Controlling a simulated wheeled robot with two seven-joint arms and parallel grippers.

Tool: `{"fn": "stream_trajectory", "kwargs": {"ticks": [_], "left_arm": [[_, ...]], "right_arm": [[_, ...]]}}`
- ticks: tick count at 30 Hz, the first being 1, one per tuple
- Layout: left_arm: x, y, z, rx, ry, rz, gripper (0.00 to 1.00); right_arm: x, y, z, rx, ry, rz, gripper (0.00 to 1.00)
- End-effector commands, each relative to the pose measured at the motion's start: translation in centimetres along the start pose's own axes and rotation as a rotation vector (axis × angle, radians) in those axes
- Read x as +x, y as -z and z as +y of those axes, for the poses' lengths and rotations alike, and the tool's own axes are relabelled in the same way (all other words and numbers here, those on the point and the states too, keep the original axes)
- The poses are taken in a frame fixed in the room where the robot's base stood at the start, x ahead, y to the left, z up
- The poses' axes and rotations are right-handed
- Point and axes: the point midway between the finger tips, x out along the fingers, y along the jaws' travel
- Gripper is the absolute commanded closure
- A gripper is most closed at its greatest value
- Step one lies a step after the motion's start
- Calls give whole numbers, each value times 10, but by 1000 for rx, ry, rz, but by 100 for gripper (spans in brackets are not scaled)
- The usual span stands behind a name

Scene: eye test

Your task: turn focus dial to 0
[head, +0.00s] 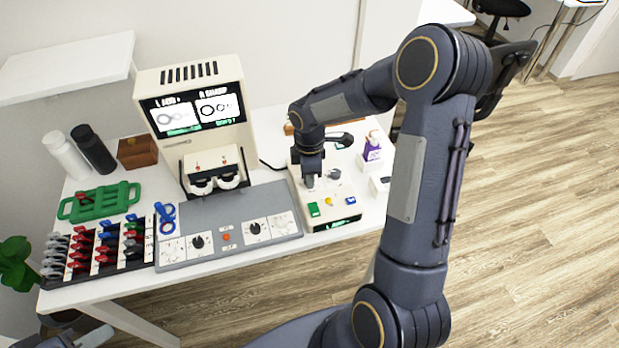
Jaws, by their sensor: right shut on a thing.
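A cream control box (288,178) stands on the right part of the table. My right gripper (310,183) points down over its top and is shut on a small knob there, mostly hidden by the fingers. I cannot read whether this is the focus dial, or its setting. A second grey knob (334,173) shows just right of the gripper. Green, yellow and blue buttons are at the box's front, above a small dark display (338,223) too small to read. At the bottom left, a grey part, probably my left gripper (92,337), is cut off by the edge.
A cream viewer with a lit screen (196,111) stands at the back. A grey panel (225,205) with dials lies before it. A lens rack (106,245), a green frame (98,203) and two bottles are at left. A purple-labelled bottle (372,146) stands close right of the gripper.

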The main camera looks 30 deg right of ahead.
Motion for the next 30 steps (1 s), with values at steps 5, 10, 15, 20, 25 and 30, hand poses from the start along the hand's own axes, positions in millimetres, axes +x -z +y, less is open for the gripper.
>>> {"fn": "stream_trajectory", "kwargs": {"ticks": [5, 10, 15, 20, 25, 30], "left_arm": [[10, -5, -5, 0, 0, 0, 68], [17, -9, -8, 0, 0, 0, 68], [23, -11, -10, 0, 0, 0, 68], [27, -14, -12, 0, 0, 0, 68], [31, -16, -14, 0, 0, 0, 68], [34, -17, -15, 0, 0, 0, 68]], "right_arm": [[2, 1, 0, 167, -2, 0, 98], [2, 1, 0, 329, -2, 1, 98], [1, 1, 0, 490, -3, 2, 98], [1, 1, 0, 641, -3, 2, 98], [0, 1, 0, 797, -2, 2, 98], [0, 1, 0, 932, -2, 2, 98]]}}
